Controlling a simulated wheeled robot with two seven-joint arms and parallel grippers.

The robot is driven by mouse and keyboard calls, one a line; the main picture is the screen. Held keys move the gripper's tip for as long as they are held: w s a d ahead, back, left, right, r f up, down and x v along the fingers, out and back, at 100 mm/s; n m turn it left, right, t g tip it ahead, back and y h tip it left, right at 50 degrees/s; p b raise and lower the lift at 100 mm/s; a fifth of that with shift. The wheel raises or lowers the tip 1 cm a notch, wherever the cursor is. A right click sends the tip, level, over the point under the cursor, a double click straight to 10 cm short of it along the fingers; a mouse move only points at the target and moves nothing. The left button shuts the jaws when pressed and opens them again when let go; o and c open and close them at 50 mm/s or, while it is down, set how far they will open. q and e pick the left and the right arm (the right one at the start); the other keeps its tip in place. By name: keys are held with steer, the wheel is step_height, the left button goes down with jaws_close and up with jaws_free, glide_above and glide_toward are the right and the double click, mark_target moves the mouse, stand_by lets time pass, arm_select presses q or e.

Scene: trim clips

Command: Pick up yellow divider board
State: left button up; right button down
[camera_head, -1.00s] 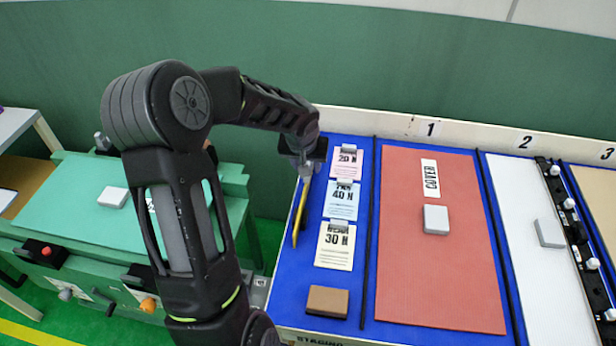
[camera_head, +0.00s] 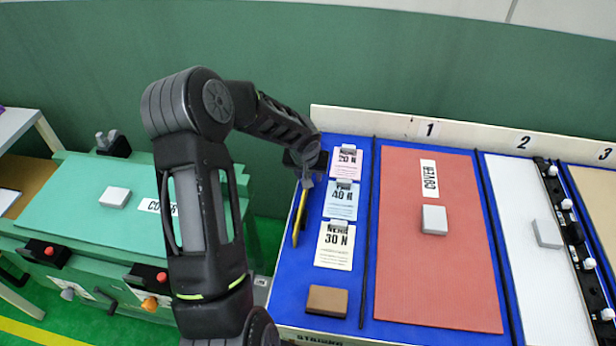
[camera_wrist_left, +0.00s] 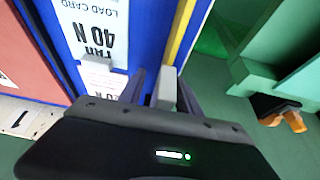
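The yellow divider board (camera_head: 299,216) stands edge-up as a thin strip along the left side of the blue tabletop. Its yellow edge also shows in the left wrist view (camera_wrist_left: 181,28). My left gripper (camera_head: 306,180) is low over the far end of the board. In the left wrist view my gripper (camera_wrist_left: 161,88) has its two dark fingers apart. A grey block (camera_wrist_left: 167,84) in line with the board shows between them; I cannot tell whether either finger touches it. My right gripper is out of view.
Load cards (camera_head: 340,200) with grey clips lie just right of the board. A brown block (camera_head: 327,301) lies nearer, and a red panel (camera_head: 440,270) with a grey block lies further right. A green bench (camera_head: 75,205) stands left, across a gap.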

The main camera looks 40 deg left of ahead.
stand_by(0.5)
arm_select(q)
jaws_close()
stand_by(0.5)
